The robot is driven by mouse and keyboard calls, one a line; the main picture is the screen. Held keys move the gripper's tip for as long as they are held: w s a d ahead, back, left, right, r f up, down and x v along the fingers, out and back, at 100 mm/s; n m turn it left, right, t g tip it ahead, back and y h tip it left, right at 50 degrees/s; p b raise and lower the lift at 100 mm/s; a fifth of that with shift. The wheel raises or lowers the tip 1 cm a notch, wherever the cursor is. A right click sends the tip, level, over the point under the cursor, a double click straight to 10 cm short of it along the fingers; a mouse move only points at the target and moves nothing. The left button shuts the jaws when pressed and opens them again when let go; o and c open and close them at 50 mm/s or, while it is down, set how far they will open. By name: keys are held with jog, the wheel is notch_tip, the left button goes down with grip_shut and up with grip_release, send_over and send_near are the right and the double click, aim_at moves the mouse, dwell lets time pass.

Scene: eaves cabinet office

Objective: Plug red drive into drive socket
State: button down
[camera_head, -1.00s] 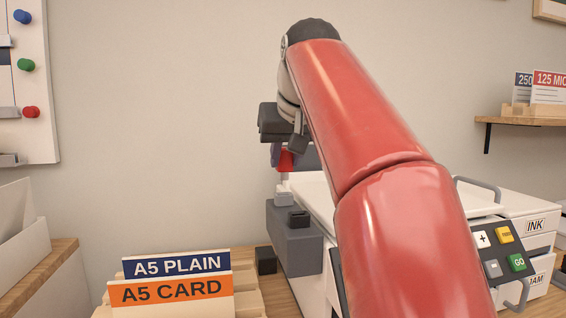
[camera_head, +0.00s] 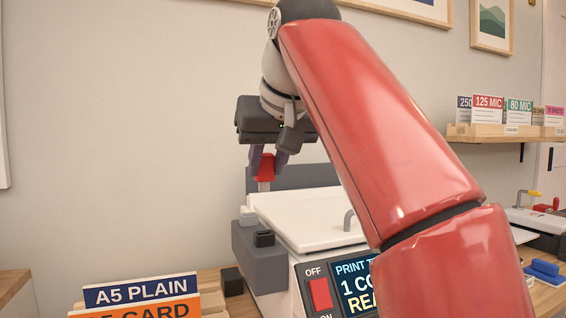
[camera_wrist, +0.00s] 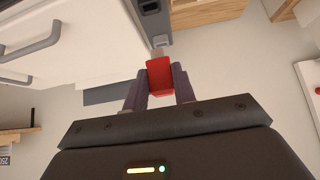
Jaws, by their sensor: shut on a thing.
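My gripper (camera_head: 268,160) is shut on the red drive (camera_head: 265,168) and holds it above the left end of the white printer (camera_head: 300,215). A pale tip (camera_head: 264,186) points down from the drive. In the wrist view, the drive (camera_wrist: 159,74) sits between both fingers of my gripper (camera_wrist: 160,80). A dark grey block (camera_head: 262,265) on the printer's left side carries a small black piece and a light grey piece (camera_head: 247,218). In the wrist view, this block (camera_wrist: 153,24) shows a dark slot. I cannot tell for certain which part is the drive socket.
A red OFF/ON switch (camera_head: 320,294) and a lit screen (camera_head: 358,287) are on the printer's front. A5 card dividers (camera_head: 140,292) stand at the front left. A small black block (camera_head: 232,281) lies beside the printer. My arm hides much of the right side.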

jog(key=shift+f, duration=0.2)
notch_tip(320, 180, down, 5)
jog(key=b, duration=0.5)
jog(key=shift+f, duration=0.25)
jog(key=shift+p, duration=0.45)
dwell(1.6)
jog(key=shift+f+b, duration=1.15)
jog(key=shift+f, duration=0.2)
jog(key=c, duration=1.1)
grip_release()
jog(key=shift+o, duration=0.2)
